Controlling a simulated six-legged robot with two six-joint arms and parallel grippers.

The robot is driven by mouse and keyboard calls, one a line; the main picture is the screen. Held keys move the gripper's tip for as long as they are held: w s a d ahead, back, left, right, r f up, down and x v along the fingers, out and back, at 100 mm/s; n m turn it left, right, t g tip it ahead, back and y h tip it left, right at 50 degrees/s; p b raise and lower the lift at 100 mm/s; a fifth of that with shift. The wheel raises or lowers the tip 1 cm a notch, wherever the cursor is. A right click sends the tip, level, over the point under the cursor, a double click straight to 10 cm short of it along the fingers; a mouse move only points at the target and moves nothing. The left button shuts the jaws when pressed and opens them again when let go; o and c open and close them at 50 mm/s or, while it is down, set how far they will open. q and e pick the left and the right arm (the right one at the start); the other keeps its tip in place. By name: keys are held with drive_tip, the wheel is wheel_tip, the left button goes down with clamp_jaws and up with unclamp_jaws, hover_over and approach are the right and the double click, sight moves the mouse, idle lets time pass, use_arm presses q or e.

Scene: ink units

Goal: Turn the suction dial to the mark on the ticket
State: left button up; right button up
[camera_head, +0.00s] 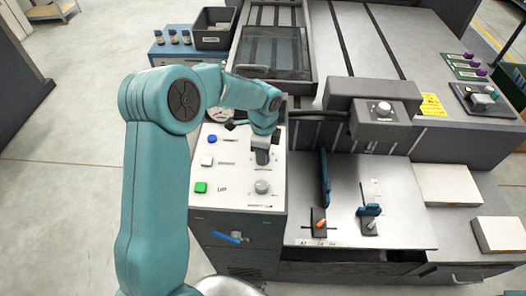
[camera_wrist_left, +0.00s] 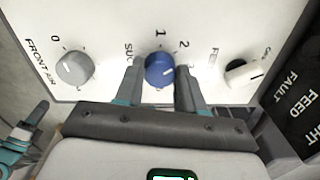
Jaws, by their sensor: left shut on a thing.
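The suction dial (camera_wrist_left: 160,70) is a round blue knob with a white line, on a white panel in the left wrist view. Numbers 1 and 2 show beside it, and its label is partly covered. My left gripper (camera_wrist_left: 161,88) has one finger on each side of the dial and is shut on it. In the head view my left gripper (camera_head: 262,156) reaches down onto the control panel (camera_head: 226,180) and hides the dial. A yellow paper (camera_head: 432,104) with small print lies on the machine; I cannot read it or tell if it is the ticket.
Blue, white and green buttons (camera_head: 200,187) sit left on the panel. A feed table (camera_head: 345,215) with upright blue parts stands to the right.

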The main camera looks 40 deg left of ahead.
use_arm(q)
drive_tip(key=m, duration=0.4)
drive_tip(key=shift+d+m, duration=0.1)
drive_tip(key=shift+m, duration=0.2)
drive_tip(key=m+p, duration=0.1)
drive_tip(key=m, duration=0.2)
drive_tip(key=shift+m, duration=0.3)
drive_tip(key=m+p, duration=0.1)
drive_tip(key=m, duration=0.3)
drive_tip(key=shift+f+m+p, duration=0.1)
drive_tip(key=shift+m+p, duration=0.25)
drive_tip(key=shift+m, duration=1.35)
drive_tip(key=shift+s+m, duration=0.1)
drive_tip(key=shift+m, duration=0.2)
drive_tip(key=o, duration=1)
drive_tip(key=shift+o, duration=0.2)
